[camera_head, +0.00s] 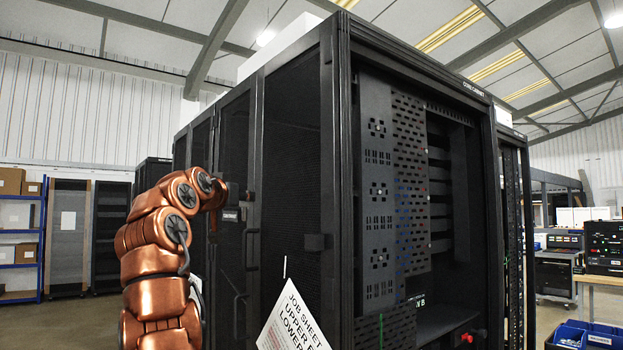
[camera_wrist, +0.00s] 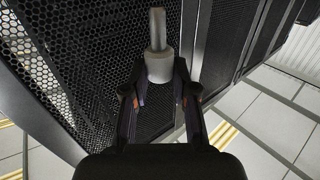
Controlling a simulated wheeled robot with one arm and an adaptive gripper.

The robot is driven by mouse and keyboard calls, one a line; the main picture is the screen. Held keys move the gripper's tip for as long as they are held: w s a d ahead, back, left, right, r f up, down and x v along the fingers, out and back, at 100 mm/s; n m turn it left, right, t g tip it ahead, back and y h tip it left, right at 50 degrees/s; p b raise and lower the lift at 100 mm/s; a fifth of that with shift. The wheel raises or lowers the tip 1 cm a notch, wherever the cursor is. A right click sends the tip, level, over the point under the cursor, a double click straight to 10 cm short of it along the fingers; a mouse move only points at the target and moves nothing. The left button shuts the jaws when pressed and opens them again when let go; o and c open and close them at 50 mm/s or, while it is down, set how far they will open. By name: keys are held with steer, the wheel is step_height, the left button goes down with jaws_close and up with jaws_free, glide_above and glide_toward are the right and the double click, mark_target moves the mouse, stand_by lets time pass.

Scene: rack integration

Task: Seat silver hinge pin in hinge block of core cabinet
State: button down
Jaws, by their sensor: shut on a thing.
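My gripper (camera_wrist: 160,88) is shut on the silver hinge pin (camera_wrist: 158,32) in the wrist view. The pin has a thin shaft above a wider pale collar, and the fingers close on either side of the collar. The pin stands clear in front of dark mesh doors. In the head view my copper arm reaches to the left side of the core cabinet (camera_head: 342,150); the pin cannot be made out there.
A white job sheet (camera_head: 293,322) hangs low by the cabinet door. Door handles (camera_head: 250,250) stick out near my arm. More dark cabinets stand behind. Blue shelves (camera_head: 22,245) stand far left. A blue bin (camera_head: 590,337) sits lower right.

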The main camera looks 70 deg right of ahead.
steer(key=shift+s+d+r+m+g, duration=0.8)
steer(key=shift+s+g, duration=0.5)
steer(key=shift+s, duration=2.3)
step_height(320, 180, up, 2)
steer(key=m+g, duration=0.2)
glide_above(321, 204)
steer(key=w+a, duration=0.4)
steer(key=shift+d+p, duration=0.2)
steer(key=shift+p, duration=0.1)
steer(key=shift+s, duration=0.15)
steer(key=shift+s+d+g, duration=0.1)
steer(key=shift+g, duration=0.3)
steer(key=shift+s+r+g, duration=0.2)
steer(key=shift+s, duration=0.45)
steer(key=shift+s+r+g, duration=0.2)
steer(key=shift+s, duration=0.45)
steer(key=shift+w+a+f, duration=0.1)
steer(key=shift+a+f, duration=0.05)
steer(key=shift+a, duration=0.1)
step_height(321, 204, down, 6)
steer(key=b, duration=0.6)
steer(key=shift+f+b, duration=1.2)
steer(key=shift+b, duration=0.1)
